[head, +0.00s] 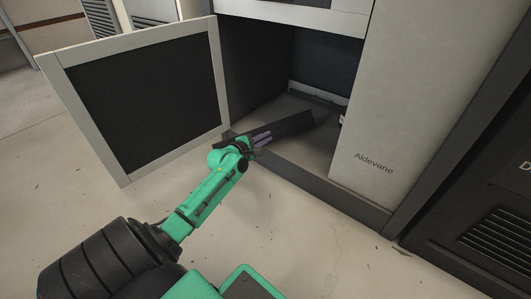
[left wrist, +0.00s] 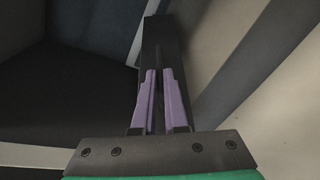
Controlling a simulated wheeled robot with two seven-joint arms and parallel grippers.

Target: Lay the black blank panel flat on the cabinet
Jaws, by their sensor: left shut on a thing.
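The black blank panel (head: 290,127) is a long dark strip in the head view, at the mouth of the open cabinet bay. My left gripper (head: 262,139), with purple fingers, is shut on its near end. The panel reaches from the fingers into the bay. In the left wrist view the panel (left wrist: 166,50) extends away beyond the fingers (left wrist: 158,100). The cabinet (head: 375,110) is pale with a dark opening, and its bay floor (head: 305,150) shows below the panel. I cannot tell whether the panel touches that floor. My right gripper is not in view.
The cabinet's framed door (head: 140,95) stands open left of the bay, close to my left arm. A pale side panel marked Aldevane bounds the bay on the right. A dark vented cabinet (head: 485,190) stands at far right. The floor (head: 300,245) in front is mostly clear.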

